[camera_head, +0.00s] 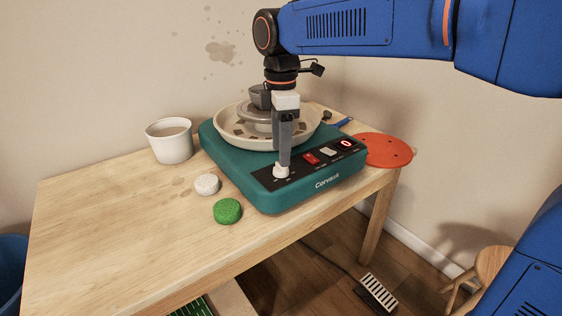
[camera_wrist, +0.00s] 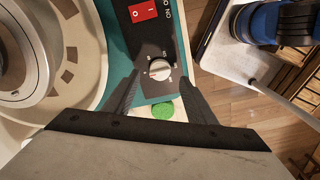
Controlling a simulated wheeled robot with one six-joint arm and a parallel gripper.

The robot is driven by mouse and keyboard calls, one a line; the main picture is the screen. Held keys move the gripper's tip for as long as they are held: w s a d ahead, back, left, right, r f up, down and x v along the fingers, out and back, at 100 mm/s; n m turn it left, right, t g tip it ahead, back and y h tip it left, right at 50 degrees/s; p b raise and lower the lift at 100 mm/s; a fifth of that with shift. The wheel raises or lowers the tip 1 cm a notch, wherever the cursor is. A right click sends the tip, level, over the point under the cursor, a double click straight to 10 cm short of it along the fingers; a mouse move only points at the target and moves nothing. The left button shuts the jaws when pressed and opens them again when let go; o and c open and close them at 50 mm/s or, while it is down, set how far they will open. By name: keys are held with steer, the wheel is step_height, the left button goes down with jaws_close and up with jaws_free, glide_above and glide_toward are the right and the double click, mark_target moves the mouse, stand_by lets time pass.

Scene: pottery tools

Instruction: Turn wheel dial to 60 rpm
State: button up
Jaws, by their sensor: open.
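The pottery wheel (camera_head: 220,146) is a teal box on the wooden table, with a cream splash pan (camera_head: 305,138) on top. Its black front panel carries a white dial (camera_head: 281,171) at the left end. In the wrist view the round white dial (camera_wrist: 159,70) has a raised bar and small marks around it, too small to read. My gripper (camera_head: 283,163) points down just above the dial. In the wrist view my gripper (camera_wrist: 148,85) is open, one finger on each side of the dial. I cannot tell whether the fingers touch it. The panel's display (camera_head: 346,143) reads 0.
A red switch (camera_head: 311,158) and a pale button (camera_head: 328,151) sit right of the dial. A white cup (camera_head: 169,141), a white puck (camera_head: 207,184) and a green sponge (camera_head: 227,211) stand left of the wheel. An orange disc (camera_head: 384,150) lies right. The table's front left is clear.

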mark_target(279, 172)
steer(key=shift+f, duration=2.3)
steer(key=c, duration=1)
